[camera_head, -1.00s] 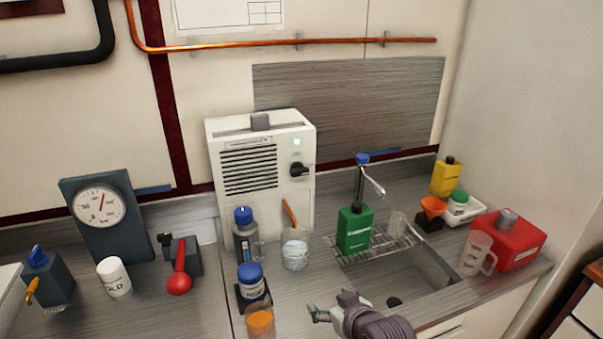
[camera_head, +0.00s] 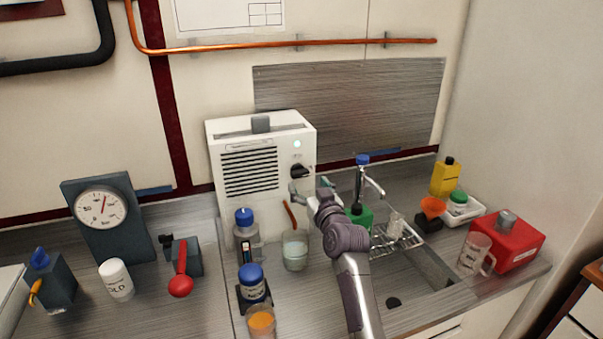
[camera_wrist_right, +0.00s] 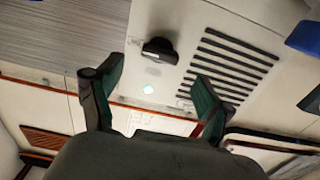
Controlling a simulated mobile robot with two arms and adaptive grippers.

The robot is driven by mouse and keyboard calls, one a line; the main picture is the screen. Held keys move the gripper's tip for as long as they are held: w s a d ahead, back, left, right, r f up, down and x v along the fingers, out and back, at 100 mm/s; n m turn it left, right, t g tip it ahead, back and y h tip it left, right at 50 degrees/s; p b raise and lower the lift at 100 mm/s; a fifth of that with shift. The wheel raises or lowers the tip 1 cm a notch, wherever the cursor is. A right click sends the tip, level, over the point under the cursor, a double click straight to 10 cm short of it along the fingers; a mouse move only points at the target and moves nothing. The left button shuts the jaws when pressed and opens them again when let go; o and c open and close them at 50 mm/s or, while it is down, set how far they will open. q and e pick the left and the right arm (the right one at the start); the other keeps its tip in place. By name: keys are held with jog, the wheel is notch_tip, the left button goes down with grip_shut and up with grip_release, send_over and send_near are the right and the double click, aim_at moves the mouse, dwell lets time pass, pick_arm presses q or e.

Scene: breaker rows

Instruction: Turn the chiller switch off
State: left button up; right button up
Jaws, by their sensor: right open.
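The chiller (camera_head: 250,190) is a white box with a dark slatted vent, standing at the back of the counter. My left gripper is not visible.
A grey blue-capped bottle (camera_head: 246,235), a glass beaker (camera_head: 295,250) and a green bottle (camera_head: 362,218) stand near my right arm. The sink (camera_head: 410,280) lies right of the arm.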

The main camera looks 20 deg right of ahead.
aim_at(301, 175)
jog(key=shift+w+a, duration=0.1)
jog(key=shift+w, duration=2.85)
jog(key=shift+c, duration=0.3)
jog(key=c, duration=1.1)
